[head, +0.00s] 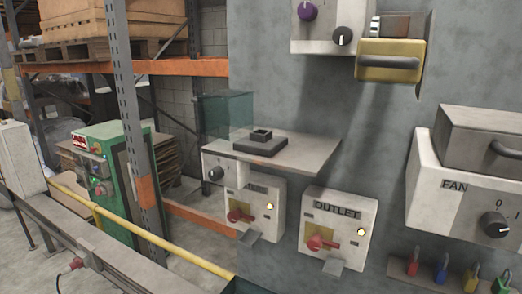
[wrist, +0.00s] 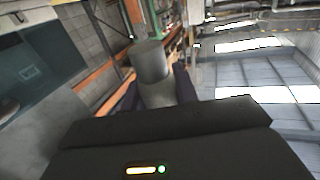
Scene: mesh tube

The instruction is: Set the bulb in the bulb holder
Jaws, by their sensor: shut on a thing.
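In the wrist view my gripper (wrist: 157,90) is shut on a grey, rounded piece, which looks like the bulb (wrist: 149,60). Its wider cylindrical end points away from the gripper, and its narrower part sits between the dark fingers. In the head view a dark square base with a small raised square socket (head: 261,138) sits on a grey shelf (head: 305,152); it looks like the bulb holder. Its socket looks empty. My gripper and the bulb are not in the head view, so their distance from the holder cannot be told.
A clear greenish pane (head: 225,115) stands at the shelf's left back. Below the shelf are the OUTLET box (head: 338,228) and another switch box (head: 255,208). A FAN box (head: 455,190) and a yellow-fronted drawer (head: 390,62) project from the wall at right. Space above the shelf is clear.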

